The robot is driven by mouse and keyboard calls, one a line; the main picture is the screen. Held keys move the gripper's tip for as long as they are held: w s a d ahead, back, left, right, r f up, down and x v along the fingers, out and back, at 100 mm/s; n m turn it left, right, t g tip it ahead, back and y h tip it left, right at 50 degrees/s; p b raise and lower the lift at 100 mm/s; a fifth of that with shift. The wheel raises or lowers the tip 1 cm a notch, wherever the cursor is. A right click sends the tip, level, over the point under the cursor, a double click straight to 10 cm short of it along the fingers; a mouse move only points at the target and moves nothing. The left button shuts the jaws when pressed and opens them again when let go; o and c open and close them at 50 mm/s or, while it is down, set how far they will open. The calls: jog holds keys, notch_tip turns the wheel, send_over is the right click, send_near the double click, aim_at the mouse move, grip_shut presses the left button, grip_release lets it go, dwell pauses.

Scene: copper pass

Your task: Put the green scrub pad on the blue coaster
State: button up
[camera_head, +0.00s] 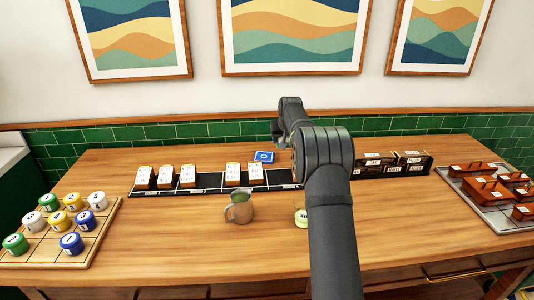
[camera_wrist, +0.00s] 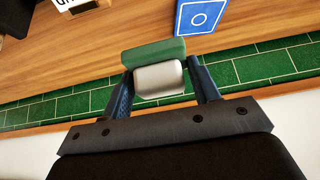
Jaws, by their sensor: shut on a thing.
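The green scrub pad (camera_wrist: 153,52) is a green block with a pale grey-white part (camera_wrist: 159,79) against it. In the wrist view my gripper (camera_wrist: 160,72) is shut on it, one finger at each side. The blue coaster (camera_head: 264,156) is a blue square with a white ring, lying flat on the table behind the black rack. It also shows in the wrist view (camera_wrist: 200,16), to the right of the pad and apart from it in the picture. My gripper's fingers and the pad are hidden behind my arm in the head view.
A black rack (camera_head: 212,190) with several white cards stands in front of the coaster. A metal pitcher (camera_head: 239,208) and a partly hidden jar (camera_head: 301,217) stand nearer. Dark boxes (camera_head: 395,163) are to the right. A tray of lidded jars (camera_head: 107,221) is left, a grey tray (camera_head: 480,209) right.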

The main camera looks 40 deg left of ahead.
send_over(264, 158)
jog(key=s+d, duration=0.1)
notch_tip(264, 158, down, 5)
jog(key=shift+s+d+f, duration=0.1)
jog(key=shift+f, duration=1.95)
jog(key=o, duration=1.1)
jog(key=shift+f, duration=0.15)
jog(key=shift+c, duration=0.2)
jog(key=shift+d+r, duration=0.1)
jog(key=shift+r, duration=0.25)
jog(key=v, duration=1.1)
jog(key=shift+s+r, duration=0.2)
jog(key=shift+d, duration=0.1)
